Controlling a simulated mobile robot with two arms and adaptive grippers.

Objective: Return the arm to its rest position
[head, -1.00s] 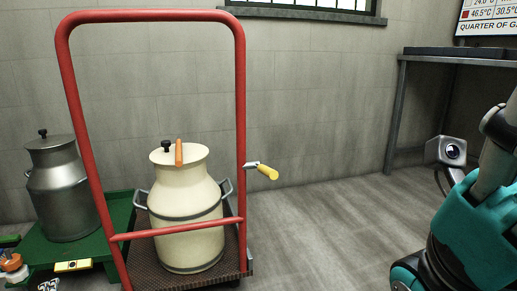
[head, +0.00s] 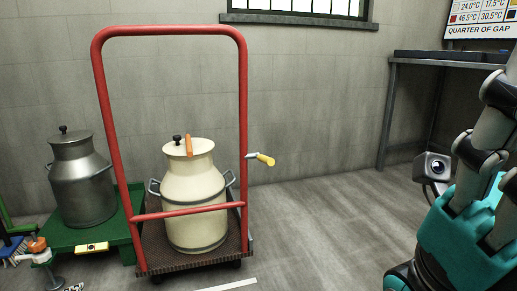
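My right arm (head: 462,225), with teal and grey links, stands folded at the right edge of the head view. A small camera housing (head: 433,167) sticks out on its left side. I cannot make out the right gripper's fingers. My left arm and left gripper are not in the view. The arm appears apart from the red-framed cart (head: 244,120), with open floor between them.
A cream milk can (head: 195,188) with an orange-handled lid stands on the cart. A yellow-handled lever (head: 264,159) sticks out from the cart's right post. A metal can (head: 82,190) stands on a green platform (head: 70,238) at left. A dark table (head: 385,120) stands behind my arm.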

